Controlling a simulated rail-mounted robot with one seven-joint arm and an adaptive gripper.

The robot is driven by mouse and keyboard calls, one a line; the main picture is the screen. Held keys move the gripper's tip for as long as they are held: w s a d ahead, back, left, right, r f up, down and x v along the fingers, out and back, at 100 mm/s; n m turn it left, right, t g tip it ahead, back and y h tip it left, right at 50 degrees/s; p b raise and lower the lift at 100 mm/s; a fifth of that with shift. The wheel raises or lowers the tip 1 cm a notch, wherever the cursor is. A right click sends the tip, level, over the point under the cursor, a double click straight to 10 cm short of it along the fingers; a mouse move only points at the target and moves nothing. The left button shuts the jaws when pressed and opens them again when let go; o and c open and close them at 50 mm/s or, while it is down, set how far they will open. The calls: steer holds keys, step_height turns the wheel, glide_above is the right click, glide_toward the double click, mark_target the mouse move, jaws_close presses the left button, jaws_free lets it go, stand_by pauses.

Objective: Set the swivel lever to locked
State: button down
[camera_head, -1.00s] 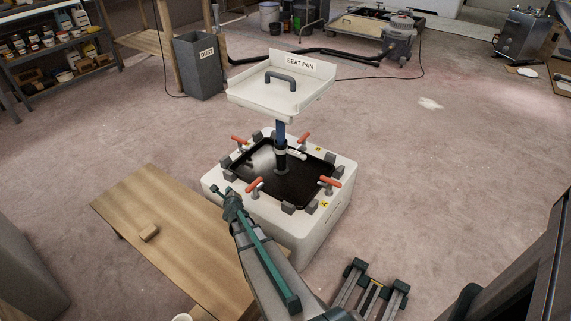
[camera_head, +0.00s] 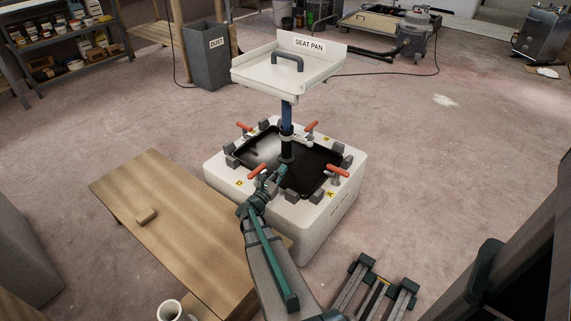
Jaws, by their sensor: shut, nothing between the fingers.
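A white plinth (camera_head: 227,183) with a black recessed top (camera_head: 312,180) carries a blue and black post (camera_head: 287,115) under the white seat pan (camera_head: 262,77). A small pale lever (camera_head: 300,139), which looks like the swivel lever, sticks out to the right from the post's collar. Its lock markings cannot be read. My gripper (camera_head: 279,176) is shut and empty. In the picture it shows over the front left part of the recess, below and left of the lever, apart from it. It overlaps the post's foot closely; whether they touch cannot be told.
Orange-handled clamps (camera_head: 337,171) and grey blocks ring the plinth's top; one clamp (camera_head: 256,171) is close to my gripper. The seat pan overhangs the post.

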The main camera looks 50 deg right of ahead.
mark_target(306, 144)
steer(key=b+x, duration=0.2)
steer(key=x, duration=1.1)
steer(key=shift+b, duration=0.35)
steer(key=shift+d+r, duration=0.1)
steer(key=shift+s+d+b, duration=0.1)
steer(key=shift+d+b, duration=0.35)
steer(key=shift+b, duration=0.35)
steer(key=d+b, duration=0.2)
steer(key=b, duration=0.1)
steer(key=d+b, duration=0.1)
steer(key=shift+d+f+b, duration=0.2)
steer(key=shift+f+b, duration=0.05)
steer(key=shift+b, duration=0.1)
steer(key=w+d+b, duration=0.3)
steer(key=d+b, duration=0.2)
steer(key=shift+d+r, duration=0.2)
steer(key=shift+d, duration=0.15)
steer(key=shift+w, duration=0.2)
